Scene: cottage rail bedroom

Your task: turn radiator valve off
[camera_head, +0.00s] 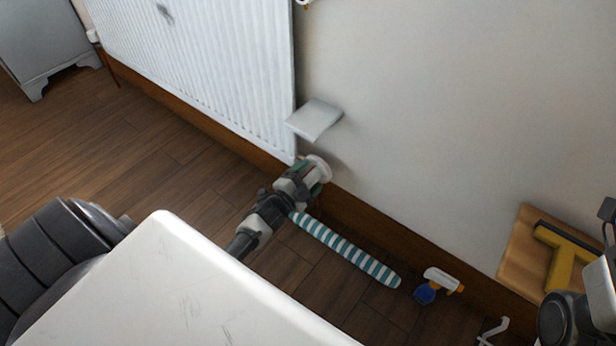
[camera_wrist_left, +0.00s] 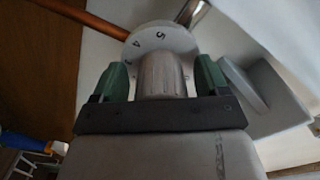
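The radiator valve (camera_head: 321,167) is a pale round knob low by the radiator's right end. In the left wrist view its ribbed grey grip (camera_wrist_left: 162,75) stands in front of a white dial with numbers. My left gripper (camera_head: 303,176) is at the valve. Its two green fingertips (camera_wrist_left: 162,82) are on either side of the grip, with narrow gaps seeming to show, so it looks open around it. The valve's underside is hidden by the gripper. Part of my right arm shows at the right edge of the head view; its fingers are not clear.
The white radiator (camera_head: 200,60) hangs on the wall, with a small pale shelf (camera_head: 315,119) at its right end. A striped roll (camera_head: 345,250) and a spray bottle (camera_head: 432,287) lie near the skirting. A yellow tool (camera_head: 565,255) rests on a wooden board (camera_head: 522,250). A copper pipe (camera_wrist_left: 85,17) meets the valve.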

